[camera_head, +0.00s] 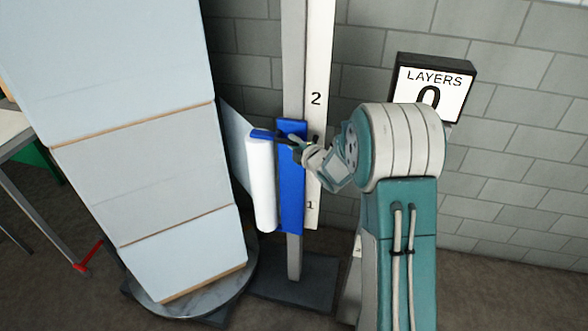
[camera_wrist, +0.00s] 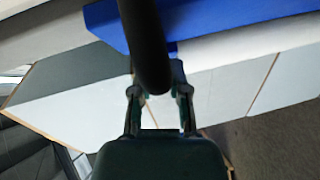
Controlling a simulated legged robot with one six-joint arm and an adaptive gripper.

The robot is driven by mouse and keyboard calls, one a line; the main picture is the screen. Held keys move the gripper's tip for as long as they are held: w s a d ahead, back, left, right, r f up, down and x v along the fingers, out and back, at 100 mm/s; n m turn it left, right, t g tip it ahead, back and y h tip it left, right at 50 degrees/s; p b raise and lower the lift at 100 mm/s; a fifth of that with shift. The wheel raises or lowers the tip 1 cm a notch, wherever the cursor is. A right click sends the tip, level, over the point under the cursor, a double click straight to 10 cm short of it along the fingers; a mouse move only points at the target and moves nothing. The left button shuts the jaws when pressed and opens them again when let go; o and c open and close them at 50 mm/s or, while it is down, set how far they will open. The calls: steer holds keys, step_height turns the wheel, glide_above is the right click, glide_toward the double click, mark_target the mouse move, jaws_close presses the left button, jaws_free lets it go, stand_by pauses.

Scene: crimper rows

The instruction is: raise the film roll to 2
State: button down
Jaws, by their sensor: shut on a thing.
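The white film roll (camera_head: 261,185) stands upright on a blue carriage (camera_head: 292,190) on a grey post (camera_head: 294,60). A pale scale strip (camera_head: 319,60) beside it bears the marks 1 and 2. The carriage's top edge is a little below the 2, and its lower end is below the 1. My gripper (camera_head: 300,148) is at the carriage's upper part. In the wrist view its fingers (camera_wrist: 160,92) are shut around a dark bar-like handle (camera_wrist: 146,40); the blue carriage (camera_wrist: 110,28) and white roll (camera_wrist: 240,40) are behind it.
A tall stack of pale boxes (camera_head: 150,185) stands on a round turntable (camera_head: 215,290) left of the post. Film stretches from the roll to the stack. A sign (camera_head: 432,88) reads LAYERS 0. A block wall is behind; a table (camera_head: 15,130) stands at far left.

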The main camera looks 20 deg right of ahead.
step_height(320, 180, up, 10)
steer(key=shift+a+r, duration=0.1)
stand_by(0.4)
steer(key=c, duration=0.6)
jaws_free()
steer(key=shift+w, duration=0.1)
steer(key=v, duration=1.2)
steer(key=s+r+m+g+h, duration=0.3)
steer(key=s+m+h, duration=0.4)
steer(key=s+m, duration=0.35)
steer(key=s+a+f+m+g+y, duration=0.1)
steer(key=s+a+f+m+g, duration=0.1)
steer(key=s, duration=0.8)
steer(key=s+a+f+m+g+y, duration=0.1)
steer(key=s+a+m+g, duration=0.4)
steer(key=s, duration=0.5)
steer(key=shift+a+f+m+y, duration=0.35)
steer(key=shift+f+m, duration=0.35)
steer(key=shift+m, duration=0.25)
